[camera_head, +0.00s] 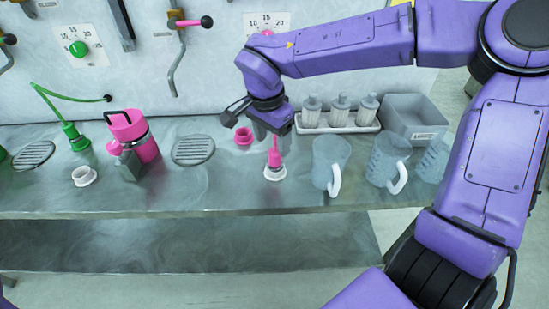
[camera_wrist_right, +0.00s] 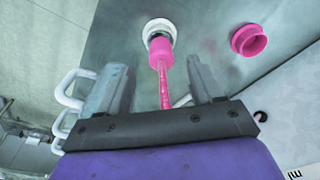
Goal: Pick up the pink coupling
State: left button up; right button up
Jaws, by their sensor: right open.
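The pink coupling (camera_head: 275,157) stands upright in a white ring (camera_head: 275,174) on the metal bench, with a thin pink hose rising from it. In the right wrist view the coupling (camera_wrist_right: 161,50) sits in the white ring (camera_wrist_right: 160,28), and its hose runs down the picture between my fingers. My right gripper (camera_head: 272,132) is open above the coupling, its fingers on either side of the hose; it also shows in the wrist view (camera_wrist_right: 158,68). The fingers partly hide the hose in the head view. My left gripper is not in view.
A pink collar (camera_head: 243,137) lies just left of my right gripper. Clear jugs (camera_head: 330,165) stand to the right, bottles (camera_head: 340,110) and a grey bin (camera_head: 414,120) behind. A pink canister (camera_head: 140,140), an empty white ring (camera_head: 83,176) and a green coupling (camera_head: 75,137) are left.

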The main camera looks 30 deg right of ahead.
aim_at(275, 151)
jog(key=f, duration=0.4)
jog(key=d+f, duration=0.1)
jog(key=shift+w+f, duration=0.4)
jog(key=shift+s+f, duration=0.15)
jog(key=shift+s, duration=0.1)
jog(key=c, duration=1.2)
